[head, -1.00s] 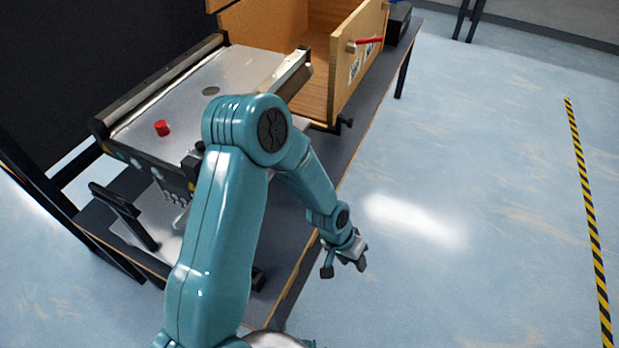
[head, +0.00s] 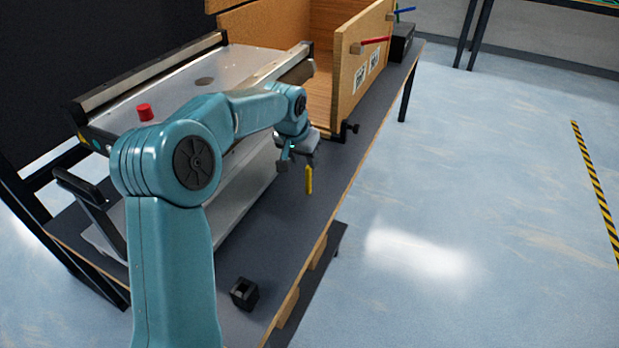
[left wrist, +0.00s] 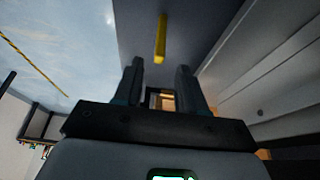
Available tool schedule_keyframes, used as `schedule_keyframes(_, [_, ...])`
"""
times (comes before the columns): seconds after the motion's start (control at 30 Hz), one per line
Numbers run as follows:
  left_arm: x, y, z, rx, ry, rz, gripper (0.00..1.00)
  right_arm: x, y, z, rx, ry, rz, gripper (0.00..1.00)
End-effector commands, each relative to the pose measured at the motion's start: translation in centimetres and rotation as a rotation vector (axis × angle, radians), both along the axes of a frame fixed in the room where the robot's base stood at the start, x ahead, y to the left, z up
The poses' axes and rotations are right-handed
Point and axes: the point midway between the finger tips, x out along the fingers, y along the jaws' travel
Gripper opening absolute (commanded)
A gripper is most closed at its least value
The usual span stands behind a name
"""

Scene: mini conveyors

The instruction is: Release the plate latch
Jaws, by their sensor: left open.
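A small yellow bar (head: 309,180) shows beside the front side of the metal conveyor (head: 240,65), just below my left gripper (head: 297,163). In the left wrist view the yellow bar (left wrist: 160,38) lies beyond the two fingertips, roughly in line with the gap between them. My left gripper is open, with nothing between its fingers (left wrist: 160,68). It appears apart from the bar. I cannot tell for certain whether this bar is the plate latch. My left arm hides part of the conveyor's near end. My right gripper is out of view.
A red button (head: 145,112) is on the conveyor. A wooden box (head: 362,70) with red and blue handles stands behind. A black block (head: 244,293) sits near the front edge of the dark table (head: 290,235). The floor right of the table is clear.

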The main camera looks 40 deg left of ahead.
Motion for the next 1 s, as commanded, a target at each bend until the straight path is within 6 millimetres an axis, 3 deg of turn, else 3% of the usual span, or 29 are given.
schedule_keyframes(0.03, [0.4, 0.1, -1.7, -0.001, 0.004, 0.000, 0.40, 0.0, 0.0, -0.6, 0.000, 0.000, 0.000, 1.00])
schedule_keyframes(0.1, [1.0, 0.3, -3.2, -0.002, 0.004, 0.000, 0.40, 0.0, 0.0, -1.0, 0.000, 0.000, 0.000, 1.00])
schedule_keyframes(0.3, [2.4, 0.8, -6.4, -0.001, 0.002, 0.000, 0.40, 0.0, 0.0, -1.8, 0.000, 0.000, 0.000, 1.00])
schedule_keyframes(0.5, [3.1, 0.9, -7.8, -0.001, 0.001, 0.000, 0.40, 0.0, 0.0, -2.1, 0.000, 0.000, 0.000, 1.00])
schedule_keyframes(0.77, [3.1, 1.0, -7.9, -0.001, 0.000, 0.000, 0.40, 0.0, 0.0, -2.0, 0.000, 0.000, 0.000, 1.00])
schedule_keyframes(0.8, [3.1, 1.0, -7.9, -0.001, 0.000, 0.000, 0.37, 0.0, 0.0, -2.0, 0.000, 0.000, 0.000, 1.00])
schedule_keyframes(0.9, [3.1, 1.0, -7.9, -0.001, 0.000, 0.000, 0.05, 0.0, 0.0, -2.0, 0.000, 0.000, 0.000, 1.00])
schedule_keyframes(0.93, [3.1, 1.0, -7.9, -0.001, 0.000, 0.000, 0.00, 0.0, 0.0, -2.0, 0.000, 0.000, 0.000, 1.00])
schedule_keyframes(1.0, [3.1, 0.9, -7.9, -0.001, 0.000, 0.000, 0.00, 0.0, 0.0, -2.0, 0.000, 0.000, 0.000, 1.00])
